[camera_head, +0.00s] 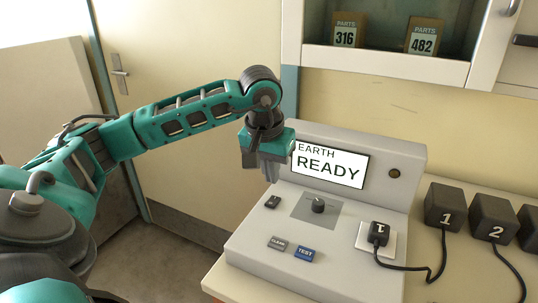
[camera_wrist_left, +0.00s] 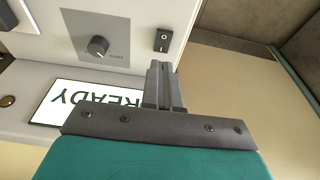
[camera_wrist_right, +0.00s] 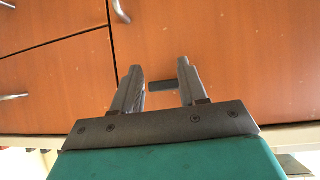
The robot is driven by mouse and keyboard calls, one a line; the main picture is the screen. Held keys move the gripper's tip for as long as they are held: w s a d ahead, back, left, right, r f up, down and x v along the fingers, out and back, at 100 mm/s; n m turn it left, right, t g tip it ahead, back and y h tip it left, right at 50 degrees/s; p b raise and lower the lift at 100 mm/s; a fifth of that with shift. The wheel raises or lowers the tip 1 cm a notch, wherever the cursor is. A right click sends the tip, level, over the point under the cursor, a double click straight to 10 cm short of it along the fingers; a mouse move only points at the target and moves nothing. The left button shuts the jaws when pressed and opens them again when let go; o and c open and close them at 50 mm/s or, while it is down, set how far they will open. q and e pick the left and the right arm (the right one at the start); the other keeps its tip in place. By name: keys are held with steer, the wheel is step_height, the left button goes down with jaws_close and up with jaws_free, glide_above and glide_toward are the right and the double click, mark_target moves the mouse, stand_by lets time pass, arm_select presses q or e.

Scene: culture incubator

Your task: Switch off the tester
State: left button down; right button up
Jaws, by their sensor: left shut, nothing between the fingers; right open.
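The tester (camera_head: 300,278) is a pale console on the bench; its lit screen (camera_head: 330,165) reads EARTH READY. A small black rocker switch (camera_head: 272,201) sits at the left of its panel; it also shows in the left wrist view (camera_wrist_left: 163,40). A dark knob (camera_head: 318,205) is right of the switch. Below are a grey CLEAR button (camera_head: 277,243) and a blue TEST button (camera_head: 305,252). My left gripper (camera_head: 270,172) is shut and empty, above the panel's left side behind the switch, apparently apart from it. My right gripper (camera_wrist_right: 158,75) is open and empty, facing orange cabinet fronts.
A black plug block marked 1 (camera_head: 378,233) sits on the white socket plate at the tester's right, its cable trailing right. Blocks 1 (camera_head: 444,205) and 2 (camera_head: 492,217) stand on the bench. A wall cabinet (camera_head: 385,65) holds boxes 316 and 482.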

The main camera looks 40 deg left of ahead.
mark_target(272, 203)
arm_select(q)
steer(key=shift+s+x, duration=0.2)
steer(key=shift+x, duration=0.65)
steer(key=shift+s+x, duration=0.2)
steer(key=shift+x, duration=0.7)
steer(key=shift+s+x, duration=0.2)
steer(key=shift+x, duration=0.65)
steer(key=shift+d+f, duration=0.2)
steer(key=shift+s+f+b, duration=0.2)
steer(key=shift+f+b, duration=0.35)
steer(key=shift+b, duration=0.3)
steer(key=shift+s+d+r, duration=0.1)
steer(key=shift+r, duration=0.1)
steer(key=shift+w, duration=0.2)
steer(key=shift+w+a+r+p, duration=0.25)
steer(key=shift+w+r+p, duration=0.1)
steer(key=shift+w, duration=0.25)
steer(key=shift+f, duration=0.1)
